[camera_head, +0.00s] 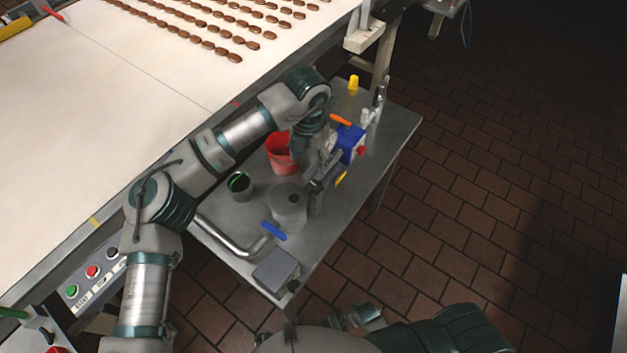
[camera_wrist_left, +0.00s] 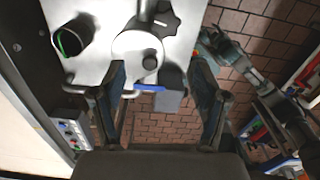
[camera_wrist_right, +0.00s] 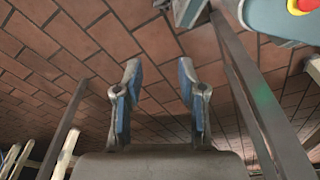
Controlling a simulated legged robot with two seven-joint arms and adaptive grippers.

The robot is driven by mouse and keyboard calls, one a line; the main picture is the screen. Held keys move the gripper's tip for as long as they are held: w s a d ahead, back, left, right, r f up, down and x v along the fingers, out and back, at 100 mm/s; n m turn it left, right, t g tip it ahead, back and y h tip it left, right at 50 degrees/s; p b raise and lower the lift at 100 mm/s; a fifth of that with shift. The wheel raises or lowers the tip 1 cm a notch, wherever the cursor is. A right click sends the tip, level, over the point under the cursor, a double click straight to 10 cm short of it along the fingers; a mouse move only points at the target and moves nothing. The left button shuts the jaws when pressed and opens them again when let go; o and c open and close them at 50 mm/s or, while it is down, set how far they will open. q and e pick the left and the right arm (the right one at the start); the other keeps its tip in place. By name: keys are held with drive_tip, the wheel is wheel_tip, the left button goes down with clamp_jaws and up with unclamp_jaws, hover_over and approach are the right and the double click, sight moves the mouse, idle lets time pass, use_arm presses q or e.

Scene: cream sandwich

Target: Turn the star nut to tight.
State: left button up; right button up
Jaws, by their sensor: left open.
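The black star nut (camera_wrist_left: 160,20) shows at the top of the left wrist view, beside the round grey housing (camera_wrist_left: 130,45). My left gripper (camera_wrist_left: 160,78) is open, with its two fingers wide apart and nothing between them touching the pads. The star nut lies beyond the fingertips, apart from them. In the head view my left gripper (camera_head: 318,160) hangs over the small metal table by the pump parts, and its forearm partly covers them. I cannot tell the nut's tightness. My right gripper (camera_wrist_right: 160,75) is open and empty above the brick floor.
The metal table (camera_head: 335,240) holds a red bucket (camera_head: 279,160), a dark cup (camera_head: 239,184), a grey cylinder (camera_head: 288,212), a blue-handled pipe (camera_head: 274,231) and a blue block (camera_head: 351,142). A conveyor (camera_head: 90,110) with chocolates runs alongside. Brick floor at right is clear.

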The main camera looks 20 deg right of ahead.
use_arm(q)
hover_over(316, 185)
drive_tip(key=a, duration=0.2)
drive_tip(key=f, duration=0.5)
drive_tip(key=shift+w+d, duration=0.1)
drive_tip(key=shift+w, duration=0.1)
drive_tip(key=d+f, duration=0.1)
drive_tip(key=f, duration=0.1)
drive_tip(key=d+f, duration=0.2)
drive_tip(key=f, duration=0.1)
drive_tip(key=shift+s+d+f, duration=0.1)
drive_tip(key=shift+s+f, duration=0.2)
drive_tip(key=shift+f, duration=0.35)
drive_tip(key=shift+w+a+f, duration=0.1)
drive_tip(key=shift+w+a, duration=0.05)
drive_tip(key=shift+a, duration=1.25)
drive_tip(key=c, duration=0.4)
drive_tip(key=shift+d, duration=0.15)
drive_tip(key=c, duration=0.4)
drive_tip(key=shift+s+d, duration=0.2)
drive_tip(key=shift+d, duration=0.15)
drive_tip(key=c, duration=0.4)
drive_tip(key=shift+o, duration=0.2)
drive_tip(key=shift+d, duration=0.35)
drive_tip(key=shift+w+a, duration=0.15)
drive_tip(key=shift+a, duration=0.05)
use_arm(e)
drive_tip(key=shift+w+d+r, duration=0.3)
drive_tip(key=shift+w+d, duration=0.1)
drive_tip(key=shift+w, duration=0.05)
